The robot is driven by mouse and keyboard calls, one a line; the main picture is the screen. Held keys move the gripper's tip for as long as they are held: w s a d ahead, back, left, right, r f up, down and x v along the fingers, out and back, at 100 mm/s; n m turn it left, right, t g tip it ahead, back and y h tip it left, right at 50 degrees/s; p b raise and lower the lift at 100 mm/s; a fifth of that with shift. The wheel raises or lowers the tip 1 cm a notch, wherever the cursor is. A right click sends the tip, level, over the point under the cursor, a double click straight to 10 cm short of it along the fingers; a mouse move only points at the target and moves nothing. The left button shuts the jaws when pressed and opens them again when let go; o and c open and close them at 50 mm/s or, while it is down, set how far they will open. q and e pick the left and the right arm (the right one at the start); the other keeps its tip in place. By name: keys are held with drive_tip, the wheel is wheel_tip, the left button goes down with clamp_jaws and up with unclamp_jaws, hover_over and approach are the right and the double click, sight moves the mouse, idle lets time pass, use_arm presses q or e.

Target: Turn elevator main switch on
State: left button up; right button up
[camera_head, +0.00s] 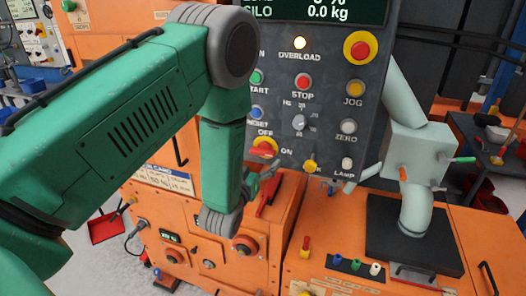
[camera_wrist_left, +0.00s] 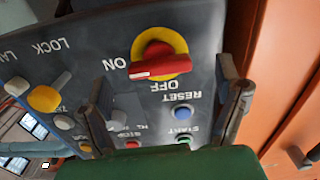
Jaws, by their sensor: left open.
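The main switch (camera_head: 264,148) is a red handle on a yellow disc on the dark control panel, between the words OFF and ON. In the left wrist view the switch (camera_wrist_left: 160,62) appears upside down, its red handle lying crosswise with one end toward the word ON. My left gripper (camera_head: 262,188) is just below and in front of the switch in the head view. In the wrist view my left gripper (camera_wrist_left: 165,102) has its two fingers spread apart, with nothing between them. The handle lies beyond the fingertips and is not gripped. My right gripper is not in view.
The control panel (camera_head: 318,165) also carries a red stop button (camera_head: 303,81), a big red button on yellow (camera_head: 360,47) and several small knobs. Orange cabinets (camera_head: 340,245) stand below. A pale pipe with a box (camera_head: 416,150) stands right of the panel.

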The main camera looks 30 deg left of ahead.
sight(263, 154)
use_arm(q)
drive_tip(key=shift+x, duration=2.2)
drive_tip(key=shift+d, duration=0.15)
drive_tip(key=shift+c, duration=0.3)
drive_tip(key=c, duration=1)
drive_tip(key=shift+m, duration=0.4)
drive_tip(key=shift+c, duration=0.2)
drive_tip(key=o, duration=1.1)
drive_tip(key=shift+s, duration=0.1)
